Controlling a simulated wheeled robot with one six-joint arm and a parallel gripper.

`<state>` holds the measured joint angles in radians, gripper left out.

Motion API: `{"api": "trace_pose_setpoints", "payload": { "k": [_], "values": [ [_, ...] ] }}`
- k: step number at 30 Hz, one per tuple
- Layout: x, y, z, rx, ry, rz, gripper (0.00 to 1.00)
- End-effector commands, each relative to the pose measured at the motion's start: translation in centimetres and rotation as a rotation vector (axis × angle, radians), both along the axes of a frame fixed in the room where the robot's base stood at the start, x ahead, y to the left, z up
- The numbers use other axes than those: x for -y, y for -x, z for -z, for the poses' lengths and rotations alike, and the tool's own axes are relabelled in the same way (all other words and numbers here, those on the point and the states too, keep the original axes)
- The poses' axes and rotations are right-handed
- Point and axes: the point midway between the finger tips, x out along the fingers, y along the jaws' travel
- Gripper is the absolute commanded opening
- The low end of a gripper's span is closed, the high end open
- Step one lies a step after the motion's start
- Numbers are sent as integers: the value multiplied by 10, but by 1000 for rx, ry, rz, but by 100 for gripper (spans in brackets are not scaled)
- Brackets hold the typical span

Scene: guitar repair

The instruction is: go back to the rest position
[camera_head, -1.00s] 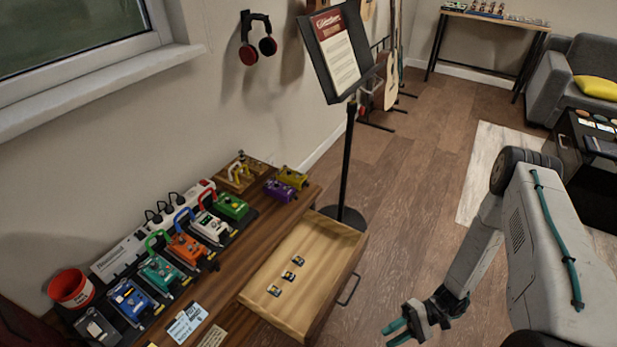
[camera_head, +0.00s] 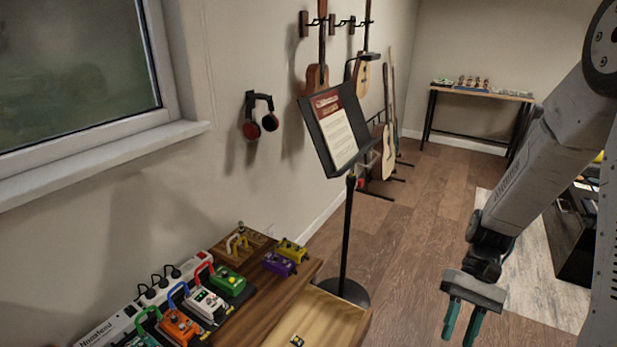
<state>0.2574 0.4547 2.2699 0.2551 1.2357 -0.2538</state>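My gripper (camera_head: 462,325) hangs at the lower right, over the wooden floor, with its teal fingers pointing down. A small gap shows between the fingers, and nothing is seen between them. My arm rises from it to the upper right. The gripper is to the right of the open drawer (camera_head: 338,318) and apart from it.
A wooden bench top (camera_head: 252,312) at the lower left carries several pedals, such as a green one (camera_head: 228,281) and a purple one (camera_head: 279,264). A music stand (camera_head: 347,220) stands behind the drawer. Guitars hang and stand behind it. The floor (camera_head: 400,260) between stand and arm is clear.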

Motion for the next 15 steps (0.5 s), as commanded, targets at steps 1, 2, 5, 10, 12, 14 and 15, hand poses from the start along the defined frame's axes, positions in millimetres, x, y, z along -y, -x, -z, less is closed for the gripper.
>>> {"api": "trace_pose_setpoints", "payload": {
  "k": [1, 2, 5, 10, 12, 14, 15],
  "values": [
    [-1, 3, -18, 34, 36, -11, 31],
    [-1, 5, -27, 51, 58, -16, 31],
    [-1, 13, -56, 111, 127, -33, 31],
    [-3, 31, -99, 225, 232, -54, 31],
    [-5, 40, -116, 277, 269, -62, 31],
    [-5, 48, -128, 324, 298, -71, 31],
    [-6, 53, -137, 358, 316, -76, 31]
  ]
}}
